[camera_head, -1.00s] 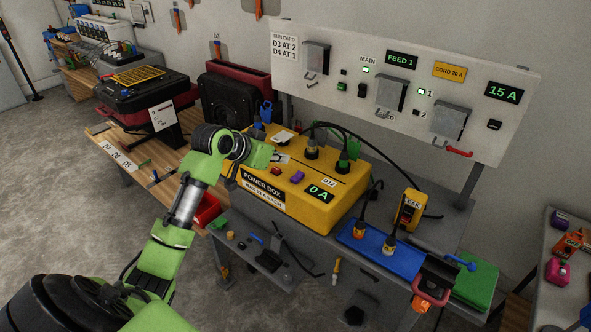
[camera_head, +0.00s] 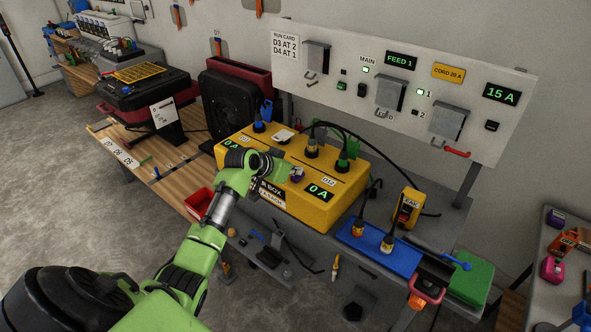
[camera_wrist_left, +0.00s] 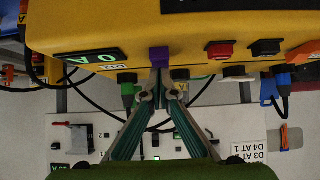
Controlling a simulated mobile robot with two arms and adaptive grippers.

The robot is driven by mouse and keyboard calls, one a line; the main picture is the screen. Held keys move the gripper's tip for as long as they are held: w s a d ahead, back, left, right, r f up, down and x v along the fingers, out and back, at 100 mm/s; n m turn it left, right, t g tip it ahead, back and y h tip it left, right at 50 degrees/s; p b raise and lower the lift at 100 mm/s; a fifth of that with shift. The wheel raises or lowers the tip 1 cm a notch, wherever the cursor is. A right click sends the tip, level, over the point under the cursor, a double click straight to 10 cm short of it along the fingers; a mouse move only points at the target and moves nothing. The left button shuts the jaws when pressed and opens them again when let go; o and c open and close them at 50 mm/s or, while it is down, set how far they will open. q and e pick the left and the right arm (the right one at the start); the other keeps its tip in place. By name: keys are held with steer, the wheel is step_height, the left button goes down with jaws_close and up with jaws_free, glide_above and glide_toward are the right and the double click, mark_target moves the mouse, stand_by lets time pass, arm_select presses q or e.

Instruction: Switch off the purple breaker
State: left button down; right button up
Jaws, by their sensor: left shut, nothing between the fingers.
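The purple breaker (camera_head: 298,174) is a small switch on the front of the yellow power box (camera_head: 345,190), left of a green "0 A" display (camera_head: 318,191). In the left wrist view the purple breaker (camera_wrist_left: 160,57) stands just beyond my fingertips, roughly centred on them. My left gripper (camera_head: 286,169) is shut and empty, its tips close to the breaker; I cannot tell whether they touch it. In the left wrist view my gripper (camera_wrist_left: 160,93) has its tips together. My left wrist hides part of the box's front and lettering. My right gripper is out of view.
A red breaker (camera_wrist_left: 220,49) and a black breaker (camera_wrist_left: 266,47) sit beside the purple one. Black cables rise from plugs on the box top. A blue power strip (camera_head: 376,252) lies to the right. A white panel (camera_head: 400,85) stands behind.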

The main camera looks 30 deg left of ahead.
arm_select(q)
steer(key=shift+w+f, duration=0.1)
steer(key=shift+f, duration=0.15)
steer(key=shift+w, duration=0.1)
steer(key=shift+w+d+r, duration=0.1)
steer(key=shift+w+r, duration=0.1)
steer(key=shift+w, duration=0.5)
steer(key=shift+r, duration=0.1)
